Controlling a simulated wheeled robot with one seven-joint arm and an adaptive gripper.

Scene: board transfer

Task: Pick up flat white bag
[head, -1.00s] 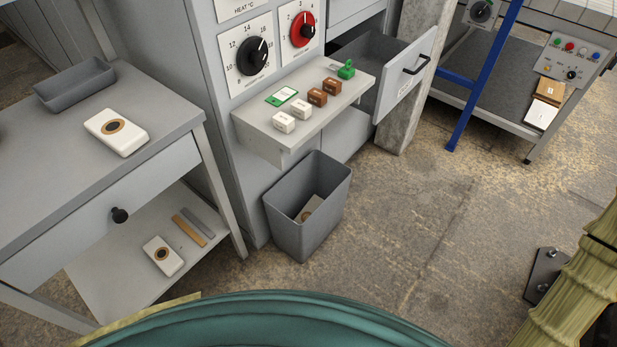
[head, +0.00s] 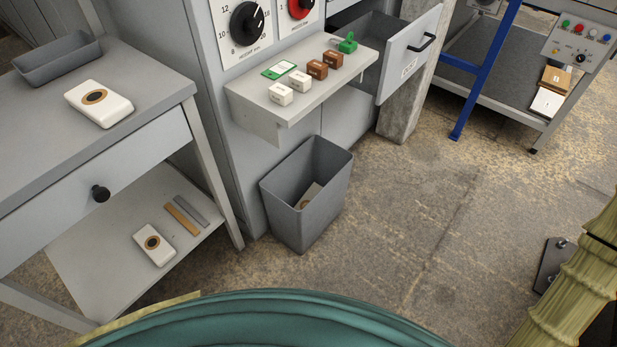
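A flat white bag-like pack (head: 118,108) with a brown ring on its face lies on the grey table top at left. A similar white pack (head: 165,255) with a brown ring lies on the shelf below that table. A third pale piece with a brown mark (head: 311,194) lies inside the grey bin, partly hidden by its wall. I cannot tell from any label which one the task names. My gripper is not in view.
The grey bin (head: 325,217) stands on the floor below a wall shelf (head: 296,119) with several small boxes. A drawer (head: 410,58) stands open behind it. A grey tray (head: 30,72) sits on the table (head: 158,70). The middle floor is clear.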

